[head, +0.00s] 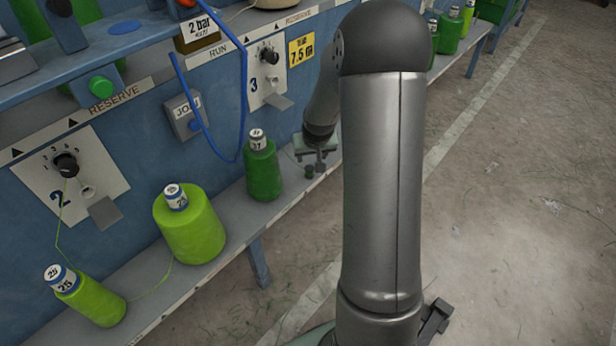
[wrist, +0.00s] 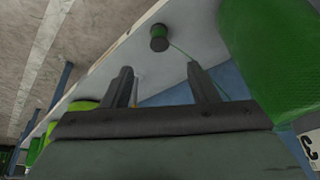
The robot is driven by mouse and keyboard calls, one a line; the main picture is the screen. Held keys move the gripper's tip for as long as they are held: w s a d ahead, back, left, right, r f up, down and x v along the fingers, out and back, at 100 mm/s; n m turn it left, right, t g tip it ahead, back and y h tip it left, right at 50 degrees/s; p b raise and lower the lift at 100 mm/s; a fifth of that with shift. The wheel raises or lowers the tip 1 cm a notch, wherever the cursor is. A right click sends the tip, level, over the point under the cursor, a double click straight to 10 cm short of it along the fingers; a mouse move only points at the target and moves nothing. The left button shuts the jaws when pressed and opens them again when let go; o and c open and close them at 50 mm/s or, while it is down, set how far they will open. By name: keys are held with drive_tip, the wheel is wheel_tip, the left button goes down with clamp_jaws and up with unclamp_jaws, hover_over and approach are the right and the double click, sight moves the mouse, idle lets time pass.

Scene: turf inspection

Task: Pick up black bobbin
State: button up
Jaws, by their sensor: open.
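The black bobbin (wrist: 158,38) is a small dark spool with some green on it. It stands on the grey shelf beyond my fingertips in the wrist view, with a thin green thread running from it. In the head view it appears as a small dark spot (head: 309,172) on the shelf, partly confused with my gripper. My gripper (wrist: 159,75) is open and empty. Its two fingers point toward the bobbin, which lies roughly between their lines and apart from them. In the head view my gripper (head: 316,153) is low over the shelf, mostly behind my arm.
A dark green cone (head: 263,172) stands close beside the gripper and looms large in the wrist view (wrist: 268,50). A blue panel with a hanging blue hose (head: 243,100) rises behind. Open floor (head: 520,220) lies right.

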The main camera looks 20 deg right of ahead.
sight(310, 169)
drive_tip(key=b+x, duration=0.1)
drive_tip(key=x, duration=0.5)
drive_tip(key=shift+f, duration=0.15)
drive_tip(key=b+x, duration=0.3)
drive_tip(key=x, duration=0.2)
drive_tip(key=shift+f, duration=0.15)
drive_tip(key=c, duration=1)
